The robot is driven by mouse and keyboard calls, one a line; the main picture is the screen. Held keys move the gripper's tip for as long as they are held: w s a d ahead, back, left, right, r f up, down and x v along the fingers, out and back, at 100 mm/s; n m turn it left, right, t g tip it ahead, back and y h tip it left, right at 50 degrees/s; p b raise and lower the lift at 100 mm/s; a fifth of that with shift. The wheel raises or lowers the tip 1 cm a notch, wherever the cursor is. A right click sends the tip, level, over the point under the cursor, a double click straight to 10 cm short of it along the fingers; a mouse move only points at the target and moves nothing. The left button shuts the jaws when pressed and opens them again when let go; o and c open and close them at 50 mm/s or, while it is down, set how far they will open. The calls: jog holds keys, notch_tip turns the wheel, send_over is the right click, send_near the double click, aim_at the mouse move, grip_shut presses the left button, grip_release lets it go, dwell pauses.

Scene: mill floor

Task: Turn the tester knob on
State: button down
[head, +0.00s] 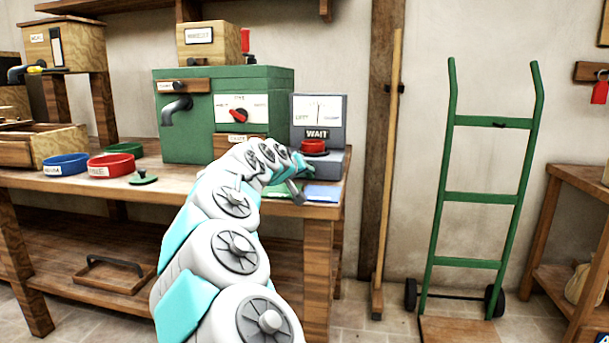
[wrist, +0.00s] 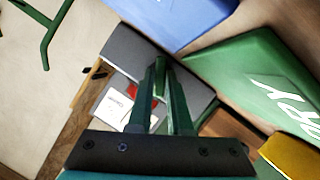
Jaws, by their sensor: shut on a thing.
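A green machine (head: 185,137) with a red selector (head: 238,115) stands left of the tester. A blue card (head: 322,193) and a green card (wrist: 262,85) lie in front. Blue and red bowls (head: 110,165) sit further left. A green hand truck (head: 480,197) leans at the right.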

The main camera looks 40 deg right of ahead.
jog(key=shift+r+m+t+y, duration=0.1)
jog(key=shift+m+t+y, duration=0.4)
jog(key=shift+m, duration=0.3)
jog(key=c, duration=0.8)
grip_release()
jog(key=shift+c, duration=0.2)
jog(key=shift+b+v, duration=0.3)
jog(key=shift+v, duration=3.6)
